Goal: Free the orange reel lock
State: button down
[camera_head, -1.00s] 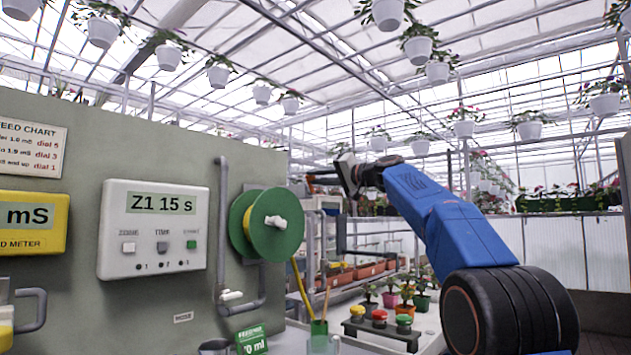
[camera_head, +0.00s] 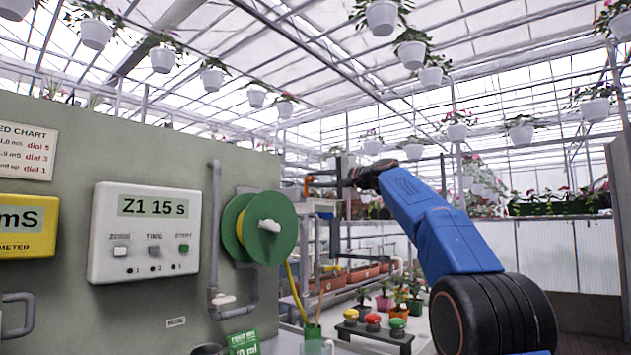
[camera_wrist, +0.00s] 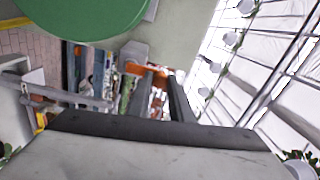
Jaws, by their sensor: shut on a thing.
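The orange reel lock (camera_head: 308,186) shows as a small orange curved piece to the right of the green reel (camera_head: 270,228), level with its upper part. My gripper (camera_head: 318,180) reaches in from the right, and its dark fingers meet the orange piece. In the wrist view, the orange lock (camera_wrist: 150,71) lies at the far ends of my two dark fingers, and my gripper (camera_wrist: 158,78) is shut on it. The fingers hide part of the lock. The green reel (camera_wrist: 80,12) fills the top left there. Yellow hose hangs from the reel in the head view.
A white Z1 15 s timer box (camera_head: 145,233) and grey pipe (camera_head: 215,230) are on the panel left of the reel. A stand with yellow, red and green buttons (camera_head: 373,325) is below my arm. Potted plants and shelving stand behind. Hanging pots are overhead.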

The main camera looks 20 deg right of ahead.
jog(key=shift+d, duration=0.1)
jog(key=c, duration=1.6)
grip_release()
jog(key=v, duration=1.7)
jog(key=shift+s+d, duration=0.15)
